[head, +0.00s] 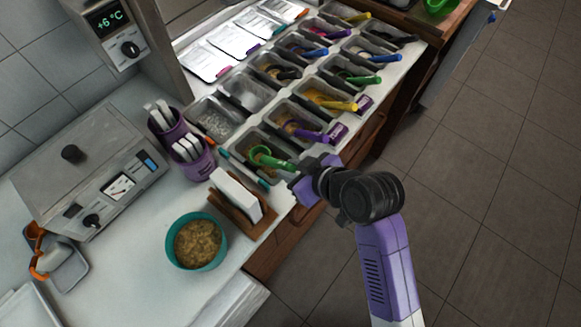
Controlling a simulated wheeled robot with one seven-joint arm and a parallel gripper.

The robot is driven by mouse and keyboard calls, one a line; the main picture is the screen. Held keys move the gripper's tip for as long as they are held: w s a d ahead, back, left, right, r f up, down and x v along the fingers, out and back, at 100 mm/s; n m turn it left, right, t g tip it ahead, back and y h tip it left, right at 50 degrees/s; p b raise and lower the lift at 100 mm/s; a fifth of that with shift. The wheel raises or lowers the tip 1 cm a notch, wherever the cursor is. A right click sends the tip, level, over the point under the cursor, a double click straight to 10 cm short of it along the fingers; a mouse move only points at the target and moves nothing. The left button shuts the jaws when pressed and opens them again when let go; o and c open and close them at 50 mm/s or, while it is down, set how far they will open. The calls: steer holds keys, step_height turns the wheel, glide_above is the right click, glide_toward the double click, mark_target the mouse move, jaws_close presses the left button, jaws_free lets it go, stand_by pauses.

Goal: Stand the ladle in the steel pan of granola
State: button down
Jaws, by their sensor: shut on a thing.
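A green ladle (262,155) is over the front steel pan (243,141) in the near row. My gripper (297,174) is shut on the handle end of this ladle, at the counter's front edge. The ladle's bowl end points left, over the pan. The pan holds something brownish, partly hidden by the ladle; I cannot tell if it is granola. I cannot tell whether the ladle touches the contents or hangs above them. The ladle lies nearly flat in the picture.
Several other steel pans with coloured ladles (331,103) stand behind. A teal bowl (171,258) of crumbly brown food, a wooden holder with white cards (238,195), purple cups (197,168) and a scale-like machine (92,180) stand on the left. The floor on the right is clear.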

steer(key=shift+f, duration=1.35)
stand_by(1.9)
steer(key=c, duration=0.7)
jaws_free()
steer(key=shift+r, duration=0.1)
steer(key=shift+r+p, duration=3.45)
steer(key=shift+r, duration=0.5)
